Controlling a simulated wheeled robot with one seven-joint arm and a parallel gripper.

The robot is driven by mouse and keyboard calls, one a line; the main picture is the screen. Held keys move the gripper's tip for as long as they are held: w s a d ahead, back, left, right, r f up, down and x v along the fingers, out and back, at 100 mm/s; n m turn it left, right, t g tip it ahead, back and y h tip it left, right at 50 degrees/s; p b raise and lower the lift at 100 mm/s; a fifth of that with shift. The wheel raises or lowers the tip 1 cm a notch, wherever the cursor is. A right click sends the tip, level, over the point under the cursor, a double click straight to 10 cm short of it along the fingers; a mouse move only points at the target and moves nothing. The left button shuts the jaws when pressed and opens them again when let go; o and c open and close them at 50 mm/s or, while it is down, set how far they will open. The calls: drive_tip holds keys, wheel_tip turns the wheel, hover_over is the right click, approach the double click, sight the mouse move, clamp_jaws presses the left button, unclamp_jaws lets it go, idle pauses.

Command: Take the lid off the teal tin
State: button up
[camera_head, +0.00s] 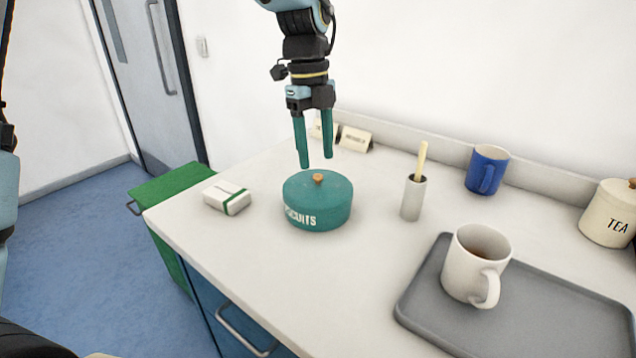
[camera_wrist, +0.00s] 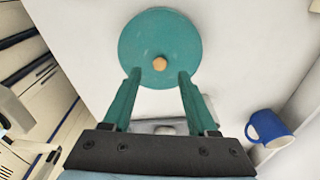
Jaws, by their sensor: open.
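The teal tin (camera_head: 318,216) marked BISCUITS stands upright on the white counter. Its teal lid (camera_head: 332,184) is on top, with a small wooden knob (camera_head: 318,179) in the middle. My gripper (camera_head: 316,161) is open and empty, pointing down above the tin, with its fingertips a little above the lid and apart from the knob. In the wrist view the lid (camera_wrist: 142,40) fills the top middle, and the knob (camera_wrist: 159,64) lies just beyond my fingertips, between their lines. The tin's walls are hidden by the lid there.
A white packet with a green band (camera_head: 227,197) lies left of the tin. A cup holding a wooden stick (camera_head: 412,198) stands to the right, before a blue mug (camera_head: 486,170). A grey tray (camera_head: 560,318) bears a white mug (camera_head: 472,262). A cream TEA tin (camera_head: 610,212) stands far right.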

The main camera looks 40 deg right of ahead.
sight(318, 175)
drive_tip(key=f, duration=0.2)
drive_tip(key=f+p, duration=0.1)
drive_tip(key=f, duration=0.1)
drive_tip(key=shift+s, duration=0.25)
drive_tip(key=shift+c, duration=0.4)
clamp_jaws()
